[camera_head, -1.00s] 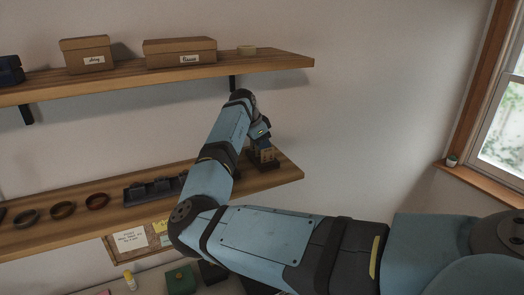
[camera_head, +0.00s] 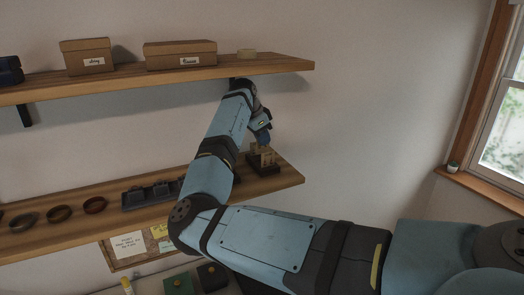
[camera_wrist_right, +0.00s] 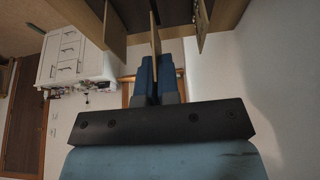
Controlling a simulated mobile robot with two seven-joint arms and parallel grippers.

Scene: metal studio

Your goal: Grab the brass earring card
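The earring cards are small tan upright pieces in a dark stand (camera_head: 264,169) near the right end of the lower shelf. My right gripper (camera_head: 264,142) comes down from above at the cards. In the right wrist view, the fingers of the right gripper (camera_wrist_right: 158,62) are close together, with the edge of a thin tan card (camera_wrist_right: 154,36) between their tips. Other cards stand apart on its left (camera_wrist_right: 115,32) and right (camera_wrist_right: 203,22). I cannot read their finish well enough to tell brass from another colour. My left gripper is not in view.
The upper shelf (camera_head: 281,65) with cardboard boxes (camera_head: 180,55) runs above my right forearm. The lower shelf (camera_head: 287,178) also holds a dark tray (camera_head: 150,195) and bracelets (camera_head: 59,213) to the left. The wall right of the shelves is clear.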

